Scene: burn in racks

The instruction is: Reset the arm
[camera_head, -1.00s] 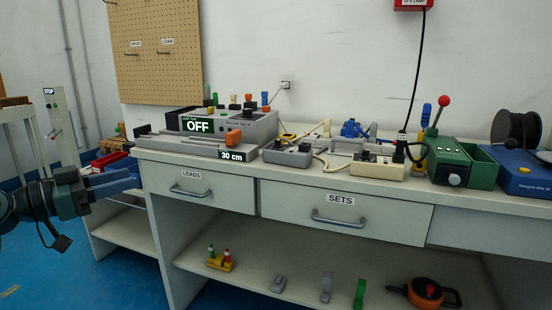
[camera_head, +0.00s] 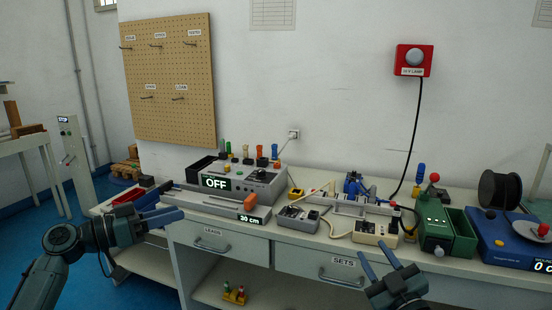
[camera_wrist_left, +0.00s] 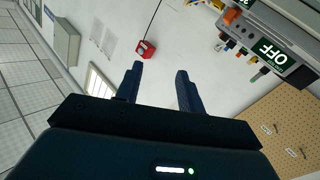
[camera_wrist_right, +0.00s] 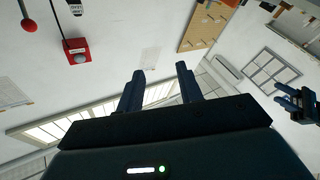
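My left gripper (camera_head: 162,217) is in front of the bench's left end in the head view. Its blue fingers point right. In the left wrist view its two fingers (camera_wrist_left: 160,88) stand apart with nothing between them. My right gripper (camera_head: 380,262) is at the bottom of the head view, in front of the SETS drawer (camera_head: 325,267), with its fingers pointing up. In the right wrist view its fingers (camera_wrist_right: 160,88) are apart and empty. Neither gripper visibly holds anything.
The bench (camera_head: 290,245) carries a grey unit reading OFF (camera_head: 240,182), a 30 cm rail (camera_head: 225,207), a grey box (camera_head: 298,217), a cream box (camera_head: 375,232), a green box (camera_head: 435,225) and a blue reel unit (camera_head: 508,240). A pegboard (camera_head: 170,80) and red lamp (camera_head: 413,60) are on the wall.

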